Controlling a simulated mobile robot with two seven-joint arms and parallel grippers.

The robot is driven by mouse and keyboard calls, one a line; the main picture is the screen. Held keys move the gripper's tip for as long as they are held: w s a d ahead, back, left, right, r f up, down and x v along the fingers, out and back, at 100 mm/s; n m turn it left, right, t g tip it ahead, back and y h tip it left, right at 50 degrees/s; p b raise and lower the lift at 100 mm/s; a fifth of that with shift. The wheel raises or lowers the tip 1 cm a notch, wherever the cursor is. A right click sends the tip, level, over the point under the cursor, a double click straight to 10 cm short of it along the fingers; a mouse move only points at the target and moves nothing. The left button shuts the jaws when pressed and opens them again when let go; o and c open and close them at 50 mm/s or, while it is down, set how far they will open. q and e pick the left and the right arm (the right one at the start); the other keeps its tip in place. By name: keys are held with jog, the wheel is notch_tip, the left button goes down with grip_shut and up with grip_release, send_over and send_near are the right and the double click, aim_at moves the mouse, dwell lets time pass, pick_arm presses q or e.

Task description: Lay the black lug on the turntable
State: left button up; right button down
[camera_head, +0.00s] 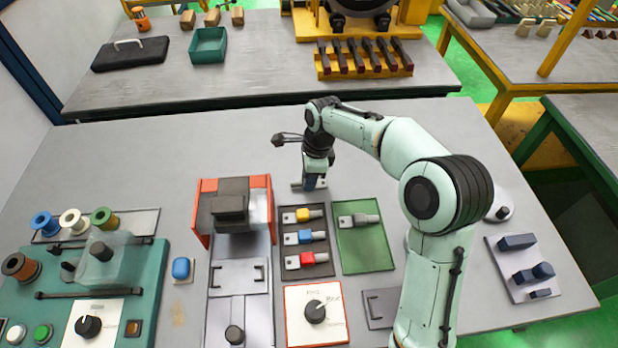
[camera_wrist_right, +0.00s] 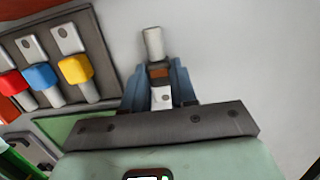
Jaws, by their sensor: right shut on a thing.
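My right gripper (camera_head: 314,183) is low over the bare table behind the lug tray. In the right wrist view its blue-grey fingers (camera_wrist_right: 160,90) are shut on a lug (camera_wrist_right: 153,43) with a pale grey barrel, a brownish-dark collar and a light flat end with a hole. I cannot tell whether this is the black lug. Another grey lug (camera_head: 358,220) lies on the green mat (camera_head: 364,250). A pale round base with a dark knob (camera_head: 502,212) is partly behind my right arm; I cannot tell whether it is the turntable. My left gripper is not in view.
A dark tray (camera_head: 304,272) holds yellow, blue and red lugs. An orange-sided press (camera_head: 203,210) stands to its left. A dial panel (camera_head: 296,329) is in front. Blue blocks lie on a plate (camera_head: 511,283) at right. The table behind the gripper is clear.

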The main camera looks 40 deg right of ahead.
jog(key=shift+f, duration=0.2)
jog(key=shift+f, duration=0.1)
jog(key=c, duration=0.9)
grip_release()
